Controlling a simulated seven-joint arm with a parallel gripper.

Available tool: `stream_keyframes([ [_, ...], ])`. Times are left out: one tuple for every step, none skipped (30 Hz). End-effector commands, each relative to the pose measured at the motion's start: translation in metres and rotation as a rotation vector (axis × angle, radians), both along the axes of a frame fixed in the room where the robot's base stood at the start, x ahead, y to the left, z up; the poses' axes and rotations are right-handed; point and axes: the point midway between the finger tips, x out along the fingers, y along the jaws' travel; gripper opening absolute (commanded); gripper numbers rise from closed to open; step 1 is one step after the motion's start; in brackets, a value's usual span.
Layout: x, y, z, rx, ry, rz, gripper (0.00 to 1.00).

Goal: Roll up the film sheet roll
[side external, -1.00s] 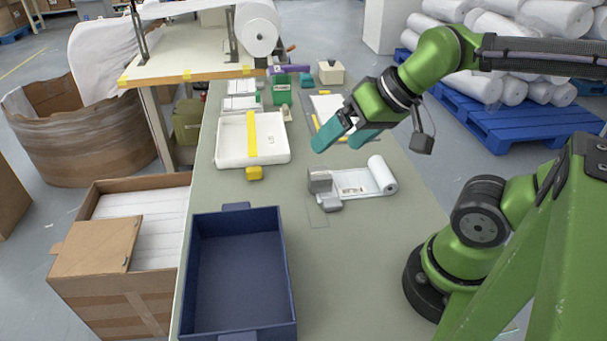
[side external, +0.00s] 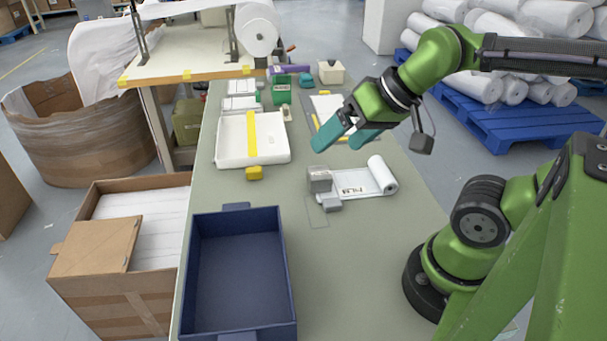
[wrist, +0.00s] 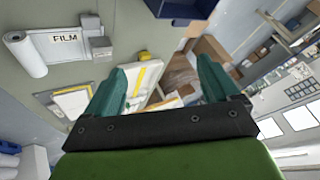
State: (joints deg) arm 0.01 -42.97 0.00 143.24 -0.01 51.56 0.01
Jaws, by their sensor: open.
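The film sheet roll (side external: 378,176) lies on the table with part of its white sheet spread flat to the left and a rolled end at the right. Grey blocks (side external: 319,180) rest at the sheet's left end. In the wrist view the film roll (wrist: 27,54) is at the upper left, with a label reading FILM on its flat part and a grey block (wrist: 100,47) beside it. My gripper (side external: 335,142), with teal fingers, is open and empty above the table, behind the film sheet in the side view. In the wrist view my gripper (wrist: 160,85) has its fingers wide apart.
A blue bin (side external: 240,270) stands at the table's front left. A white tray (side external: 228,140) with a yellow strip lies behind it. A green box (side external: 281,90) and a clipboard stand farther back. The table right of the blue bin is clear.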

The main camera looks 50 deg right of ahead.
Motion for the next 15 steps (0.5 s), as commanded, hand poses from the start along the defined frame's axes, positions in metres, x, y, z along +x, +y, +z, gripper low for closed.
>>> stream_keyframes([
  [0.0000,0.0000,0.0000,0.000,0.000,0.000,0.89],
  [0.0000,0.0000,0.0000,0.000,0.000,0.000,0.89],
  [0.0000,0.0000,0.0000,0.000,0.000,0.000,0.89],
  [0.0000,0.0000,0.0000,0.000,0.000,0.000,0.89],
  [0.0000,0.0000,0.0000,0.000,0.000,0.000,0.89],
  [0.0000,0.0000,0.0000,0.000,0.000,0.000,0.89],
  [0.0000,0.0000,0.0000,0.000,0.000,0.000,0.89],
  [0.0000,0.0000,0.0000,0.000,0.000,0.000,0.89],
  [0.0000,0.0000,0.0000,0.000,0.000,0.000,0.89],
  [0.0000,0.0000,0.0000,0.000,0.000,0.000,0.89],
  [0.0000,0.0000,0.0000,0.000,0.000,0.000,0.89],
  [0.0000,0.0000,0.0000,0.000,0.000,0.000,0.85],
  [0.0001,-0.0003,0.0000,0.001,0.000,-0.001,0.81],
  [0.0002,-0.0015,-0.0001,0.000,0.000,-0.006,0.76],
  [0.0011,-0.0048,-0.0019,0.000,0.008,-0.021,0.73],
])
